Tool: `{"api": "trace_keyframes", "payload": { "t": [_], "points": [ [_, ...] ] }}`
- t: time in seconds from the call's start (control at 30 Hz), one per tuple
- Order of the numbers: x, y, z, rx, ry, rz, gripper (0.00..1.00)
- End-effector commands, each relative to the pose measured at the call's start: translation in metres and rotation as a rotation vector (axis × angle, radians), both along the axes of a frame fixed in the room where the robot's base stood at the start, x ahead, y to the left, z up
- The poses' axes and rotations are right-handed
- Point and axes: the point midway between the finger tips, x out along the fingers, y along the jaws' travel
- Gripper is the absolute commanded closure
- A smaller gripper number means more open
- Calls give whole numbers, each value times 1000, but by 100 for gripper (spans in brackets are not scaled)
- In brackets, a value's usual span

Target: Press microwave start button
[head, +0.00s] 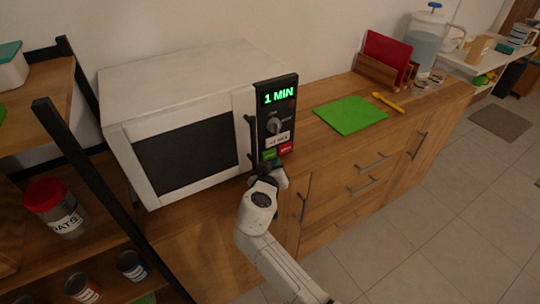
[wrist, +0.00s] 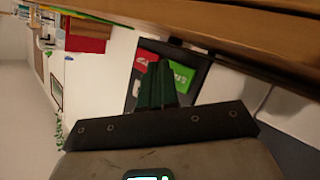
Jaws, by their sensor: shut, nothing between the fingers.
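The white microwave (head: 150,100) stands on the wooden counter with its door closed. Its black control panel (head: 291,110) has a lit green display reading "1 MIN", a dial, and a green button (head: 270,154) beside a red button (head: 286,148). The green button (wrist: 182,76) and red button (wrist: 144,61) also show in the wrist view. My gripper (head: 266,168) is just below the green button in the head view. In the wrist view its shut, empty fingers (wrist: 160,72) point at the panel and partly overlap the green button. I cannot tell whether they touch it.
The counter edge (wrist: 240,35) runs close beside the fingers in the wrist view. A green cutting board (head: 350,115) lies on the counter (head: 320,92) right of the microwave. A dark-framed shelf (head: 90,165) with jars stands at the left. Tiled floor is open at right.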

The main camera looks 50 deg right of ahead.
Motion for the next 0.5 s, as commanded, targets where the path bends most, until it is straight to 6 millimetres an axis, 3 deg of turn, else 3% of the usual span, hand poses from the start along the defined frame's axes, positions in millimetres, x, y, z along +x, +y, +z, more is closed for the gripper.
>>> {"api": "trace_keyframes", "payload": {
  "t": [0.5],
  "points": [
    [7,-2,-1,1,-2,-1,100]
  ]
}}
